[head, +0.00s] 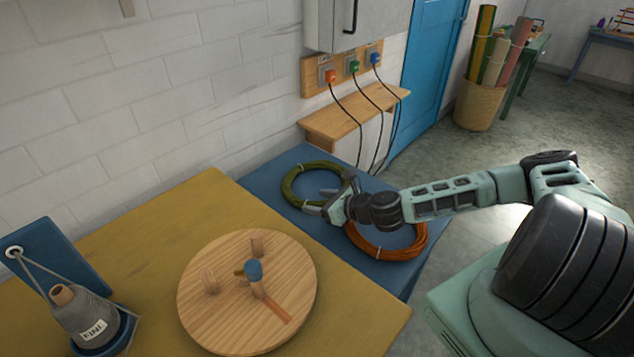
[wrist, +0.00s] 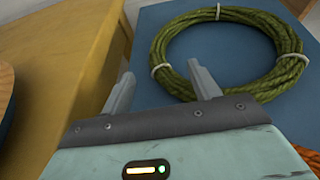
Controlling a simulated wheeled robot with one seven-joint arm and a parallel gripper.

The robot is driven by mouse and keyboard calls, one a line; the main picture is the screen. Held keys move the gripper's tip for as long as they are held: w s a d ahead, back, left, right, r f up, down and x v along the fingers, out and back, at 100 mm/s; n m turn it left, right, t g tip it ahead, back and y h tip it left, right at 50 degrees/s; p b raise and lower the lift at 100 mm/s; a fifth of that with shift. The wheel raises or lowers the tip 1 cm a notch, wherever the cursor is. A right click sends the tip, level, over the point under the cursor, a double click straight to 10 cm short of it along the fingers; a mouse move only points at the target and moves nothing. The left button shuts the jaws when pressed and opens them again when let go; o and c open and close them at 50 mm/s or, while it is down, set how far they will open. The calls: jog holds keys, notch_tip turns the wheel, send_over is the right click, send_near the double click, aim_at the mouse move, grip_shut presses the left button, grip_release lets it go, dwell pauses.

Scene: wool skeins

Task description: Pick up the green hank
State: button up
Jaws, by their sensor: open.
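The green hank (head: 288,186) is a coiled ring lying flat on a blue table, bound with pale ties. It also shows at the upper right of the wrist view (wrist: 168,75). My gripper (head: 322,209) is at the near edge of the hank in the head view. The left finger is over the gap beside the blue table.
An orange hank (head: 404,251) lies on the blue table (head: 283,163), nearer than the green one, partly behind my arm. A yellow table (head: 190,200) adjoins, with a round wooden board (head: 215,320) and a grey cone (head: 85,318). A wooden shelf (head: 345,119) with hanging cables is behind.

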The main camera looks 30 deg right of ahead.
aim_at(302, 198)
jog(key=shift+p+x, duration=0.6)
jog(key=shift+x, duration=2.2)
jog(key=shift+d, duration=0.1)
jog(key=c, duration=1.1)
jog(key=shift+o, duration=0.2)
